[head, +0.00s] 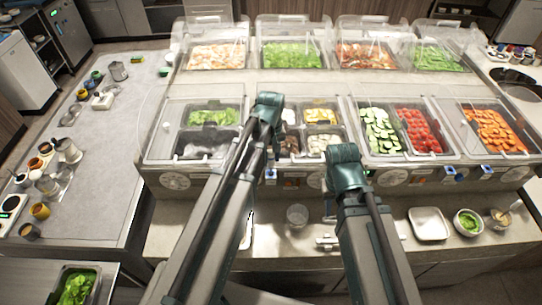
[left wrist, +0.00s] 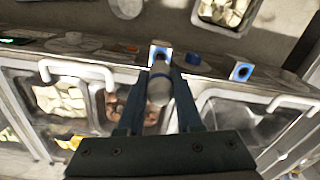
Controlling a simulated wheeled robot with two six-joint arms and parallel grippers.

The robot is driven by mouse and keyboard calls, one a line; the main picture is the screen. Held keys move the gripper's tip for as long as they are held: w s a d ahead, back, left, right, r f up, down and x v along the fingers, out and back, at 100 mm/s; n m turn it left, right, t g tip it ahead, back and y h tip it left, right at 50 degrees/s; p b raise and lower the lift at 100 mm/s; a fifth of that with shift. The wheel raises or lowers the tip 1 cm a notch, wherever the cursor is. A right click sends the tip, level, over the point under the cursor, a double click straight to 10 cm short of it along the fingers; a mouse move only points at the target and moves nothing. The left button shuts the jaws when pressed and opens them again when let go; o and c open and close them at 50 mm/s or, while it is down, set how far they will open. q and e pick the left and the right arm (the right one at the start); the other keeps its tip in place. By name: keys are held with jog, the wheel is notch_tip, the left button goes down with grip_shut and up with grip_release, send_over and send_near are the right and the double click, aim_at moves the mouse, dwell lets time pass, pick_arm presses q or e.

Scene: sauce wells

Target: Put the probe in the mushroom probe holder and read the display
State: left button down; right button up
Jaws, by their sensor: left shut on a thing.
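My left gripper (left wrist: 158,100) is shut on a pale grey, rounded probe handle (left wrist: 160,86), which sits between its fingers in the left wrist view. The handle is close to a blue-and-white square holder (left wrist: 160,54) on the well station's front edge; I cannot tell whether the tip is in it. A well with brown pieces, perhaps mushrooms (left wrist: 128,106), lies beside the gripper. In the head view the left gripper (head: 271,160) hangs at the station front, partly hidden by its arm. My right gripper (head: 330,212) is over the front counter; its opening is unclear.
A small lit display (left wrist: 15,40) shows at left, unreadable.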

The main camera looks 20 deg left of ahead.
aim_at(271, 164)
pick_arm(q)
jog(key=shift+f+b, duration=2.2)
jog(key=shift+f, duration=0.05)
jog(key=shift+r, duration=0.1)
dwell(3.0)
jog(key=shift+r+p, duration=3.75)
jog(key=shift+p, duration=0.1)
jog(key=shift+s+f, duration=0.1)
jog(key=shift+f, duration=0.05)
